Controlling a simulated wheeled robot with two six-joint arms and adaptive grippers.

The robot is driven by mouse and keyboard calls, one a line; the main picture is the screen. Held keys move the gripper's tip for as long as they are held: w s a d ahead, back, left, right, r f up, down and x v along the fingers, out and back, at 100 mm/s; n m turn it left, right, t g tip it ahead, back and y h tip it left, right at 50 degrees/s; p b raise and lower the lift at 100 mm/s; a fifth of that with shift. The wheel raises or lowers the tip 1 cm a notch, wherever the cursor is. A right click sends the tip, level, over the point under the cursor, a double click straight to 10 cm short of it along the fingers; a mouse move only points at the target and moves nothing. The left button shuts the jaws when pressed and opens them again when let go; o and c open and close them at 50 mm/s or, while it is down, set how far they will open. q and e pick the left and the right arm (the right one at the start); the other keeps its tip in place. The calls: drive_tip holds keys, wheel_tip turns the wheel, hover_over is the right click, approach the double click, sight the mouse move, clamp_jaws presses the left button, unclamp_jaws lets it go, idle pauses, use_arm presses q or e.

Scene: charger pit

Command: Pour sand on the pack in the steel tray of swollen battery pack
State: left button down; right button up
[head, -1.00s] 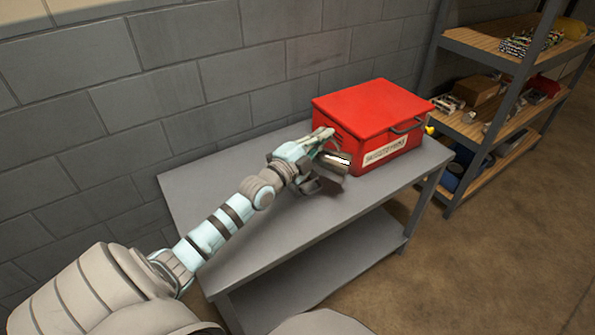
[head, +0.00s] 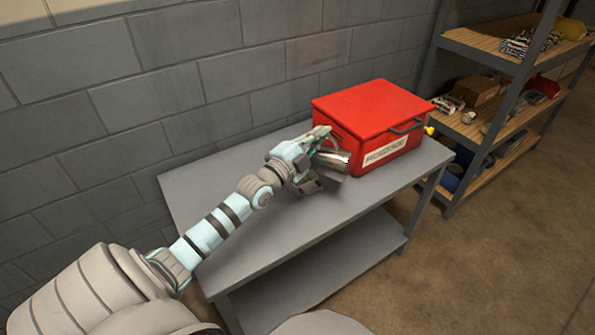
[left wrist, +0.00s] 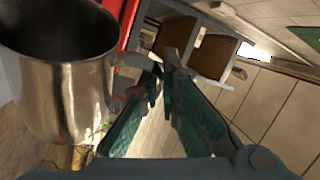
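A steel jug (head: 335,160) is at my left gripper (head: 322,146), beside the left end of the red box on the bench. In the left wrist view the jug (left wrist: 65,75) is large at the left, with a dark opening. Its handle reaches the fingertips of the left gripper (left wrist: 163,72), which look closed on it. The jug's contents cannot be made out. It looks tilted in the head view. The swollen pack and the steel tray are not in view. My right gripper is not in view.
A red lidded box (head: 370,112) with a white label stands on a grey metal bench (head: 240,190). The bench's left part is clear. A block wall (head: 170,85) is behind. Shelving (head: 490,125) with several items stands at the right; the floor (head: 490,260) in front is open.

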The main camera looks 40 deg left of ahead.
use_arm(q)
drive_tip(key=shift+s+a+r+n+y, duration=0.1)
drive_tip(key=shift+a+r+n+y, duration=0.1)
drive_tip(key=shift+a+n, duration=0.3)
drive_tip(key=shift+s+a+r+n+y, duration=0.1)
drive_tip(key=shift+a+r+n, duration=0.1)
drive_tip(key=shift+a+n, duration=0.25)
idle(1.5)
drive_tip(key=shift+s+a+r+n+t+y, duration=0.15)
drive_tip(key=shift+s+a+n+t+y, duration=0.1)
drive_tip(key=shift+a+n, duration=0.4)
drive_tip(key=shift+s+a+r+n+t+y, duration=0.15)
drive_tip(key=shift+a+n+t, duration=0.1)
drive_tip(key=shift+a+n, duration=0.35)
idle(2.3)
drive_tip(key=shift+d, duration=0.2)
